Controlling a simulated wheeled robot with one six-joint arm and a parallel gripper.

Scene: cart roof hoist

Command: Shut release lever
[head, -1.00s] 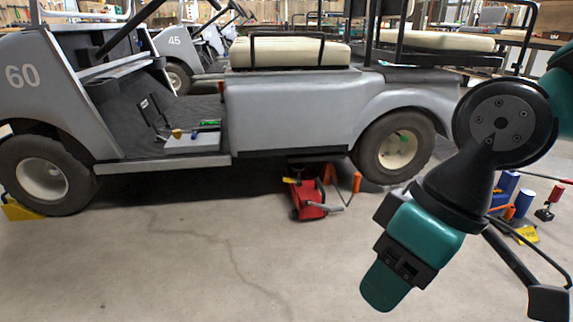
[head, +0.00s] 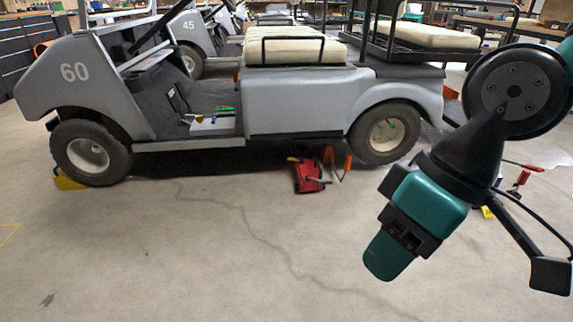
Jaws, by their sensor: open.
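A red floor jack (head: 308,175) stands on the floor beside the grey cart marked 60 (head: 290,102), below its side between the wheels. Its handle parts and a yellow end show, but I cannot tell which part is the release lever at this size. My gripper (head: 385,255) hangs in the right foreground, well nearer than the jack and apart from it. It points down and to the left; its fingertips are hard to make out, and nothing shows held in it.
A yellow wheel chock (head: 68,181) sits at the front wheel. A red-topped stand (head: 522,180) is at the right, partly behind my arm. The concrete floor in front of the cart is clear.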

